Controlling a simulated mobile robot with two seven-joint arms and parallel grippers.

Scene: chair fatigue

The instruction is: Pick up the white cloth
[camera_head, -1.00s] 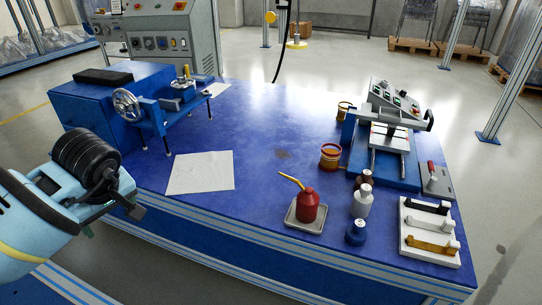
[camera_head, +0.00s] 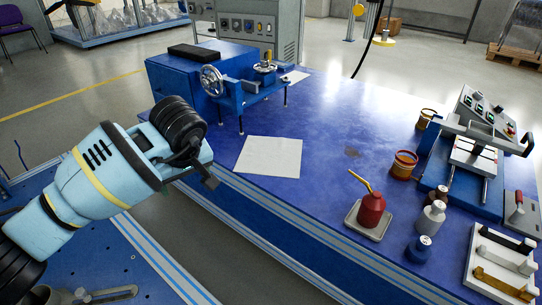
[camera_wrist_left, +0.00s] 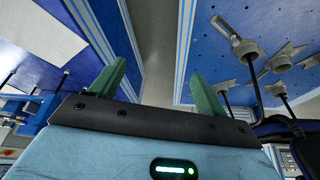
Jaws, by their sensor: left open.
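The white cloth (camera_head: 269,157) lies flat on the blue table near its front edge in the head view. It also shows as a pale sheet at the upper left of the left wrist view (camera_wrist_left: 45,32). My left gripper (camera_head: 205,176) is to the left of the cloth, beside the table's front edge and apart from the cloth. In the left wrist view its two green fingers (camera_wrist_left: 159,85) stand apart with nothing between them. My right gripper is not in view.
A blue machine with a handwheel (camera_head: 211,80) stands behind the cloth. A red oil can (camera_head: 371,210) on a tray, bottles and a press fixture (camera_head: 478,150) stand to the right. Bare table (camera_head: 335,125) lies between. Another blue perforated surface (camera_head: 110,250) is at the lower left.

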